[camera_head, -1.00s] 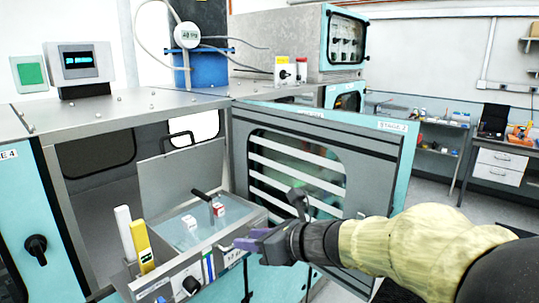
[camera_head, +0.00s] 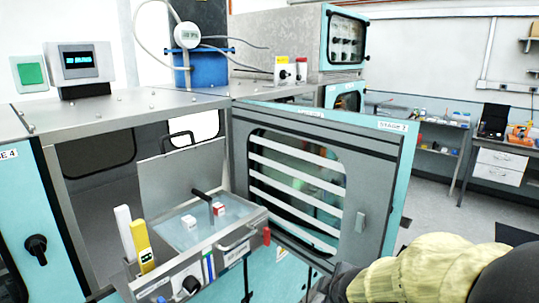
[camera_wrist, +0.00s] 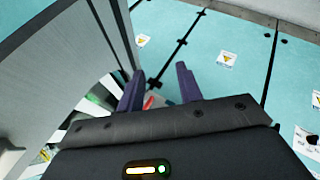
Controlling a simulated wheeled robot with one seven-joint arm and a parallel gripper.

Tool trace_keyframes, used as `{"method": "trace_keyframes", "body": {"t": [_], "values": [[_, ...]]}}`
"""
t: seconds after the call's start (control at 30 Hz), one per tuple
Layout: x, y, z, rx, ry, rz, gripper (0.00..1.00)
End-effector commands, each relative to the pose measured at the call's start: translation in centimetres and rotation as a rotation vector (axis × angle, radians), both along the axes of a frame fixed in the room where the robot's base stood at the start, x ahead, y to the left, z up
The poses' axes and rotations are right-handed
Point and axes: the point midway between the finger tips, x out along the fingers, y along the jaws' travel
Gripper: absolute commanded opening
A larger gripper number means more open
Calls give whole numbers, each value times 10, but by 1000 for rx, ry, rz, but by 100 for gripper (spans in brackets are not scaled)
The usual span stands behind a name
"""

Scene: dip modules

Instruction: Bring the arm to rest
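My arm (camera_head: 425,270) in its pale yellow cover shows at the lower right of the head view, and my gripper is out of that frame there. In the wrist view my gripper (camera_wrist: 158,88) shows two purple fingers standing apart, with nothing held between them. Behind the fingers are turquoise panels (camera_wrist: 255,40) with warning labels and the grey edge of a door or panel at left. The gripper is apart from the instrument tray in the head view.
An open cabinet door (camera_head: 375,190) with a slatted window stands left of my arm. Grey floor (camera_head: 450,215) lies open to the right.

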Motion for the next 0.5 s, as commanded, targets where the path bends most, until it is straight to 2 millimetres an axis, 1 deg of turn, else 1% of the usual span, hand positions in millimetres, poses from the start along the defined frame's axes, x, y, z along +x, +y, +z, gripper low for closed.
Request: {"method": "trace_keyframes", "body": {"t": [0.03, 0.13, 0.2, 0.3, 0.4, 0.5], "values": [[-14, -8, -12, 78, 67, -140, 36], [-46, -16, -35, 234, 199, -435, 36], [-69, -18, -48, 332, 286, -637, 36], [-96, -17, -61, 434, 382, -872, 36], [-112, -14, -67, 489, 435, -1009, 36], [-116, -13, -69, 506, 451, -1051, 36]]}}
